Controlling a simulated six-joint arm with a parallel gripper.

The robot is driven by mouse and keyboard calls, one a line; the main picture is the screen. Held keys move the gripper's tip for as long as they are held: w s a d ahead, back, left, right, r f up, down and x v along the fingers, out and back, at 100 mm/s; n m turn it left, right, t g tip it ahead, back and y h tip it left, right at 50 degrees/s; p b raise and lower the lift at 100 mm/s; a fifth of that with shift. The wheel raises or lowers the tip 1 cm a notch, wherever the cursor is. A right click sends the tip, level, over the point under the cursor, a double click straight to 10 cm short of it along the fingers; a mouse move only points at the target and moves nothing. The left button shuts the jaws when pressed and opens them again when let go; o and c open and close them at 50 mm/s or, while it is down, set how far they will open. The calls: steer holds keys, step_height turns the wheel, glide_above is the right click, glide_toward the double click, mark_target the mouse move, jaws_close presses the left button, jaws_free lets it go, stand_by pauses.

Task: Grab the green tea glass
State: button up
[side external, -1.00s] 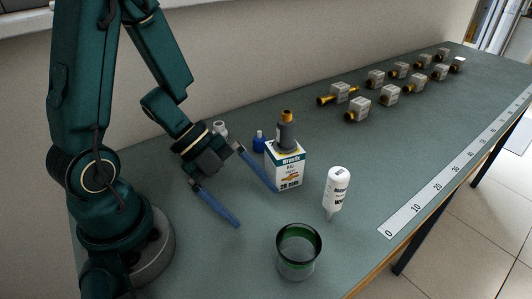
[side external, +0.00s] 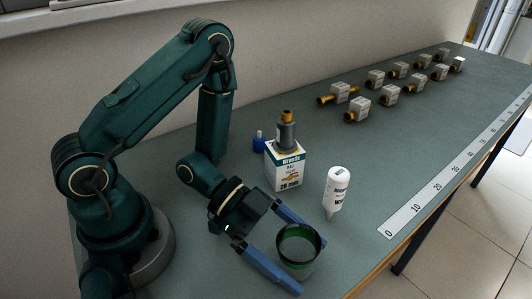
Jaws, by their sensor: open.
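The green tea glass (side external: 299,262) stands upright near the front edge of the bench, clear with a dark green rim. My gripper (side external: 312,266) is open, with its two long blue fingers low on either side of the glass. One finger passes behind the glass on its far side, and the other lies along its near left side. Whether either finger touches the glass I cannot tell.
A white bottle (side external: 337,190) stands nozzle-down just beyond the glass. A white box (side external: 285,165) with a grey, orange-topped bottle (side external: 286,130) on it stands behind. A small blue bottle (side external: 259,143) is beside it. Several brass fittings (side external: 358,109) lie at the back right.

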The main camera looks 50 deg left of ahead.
steer(key=shift+x, duration=1.35)
steer(key=c, duration=1.4)
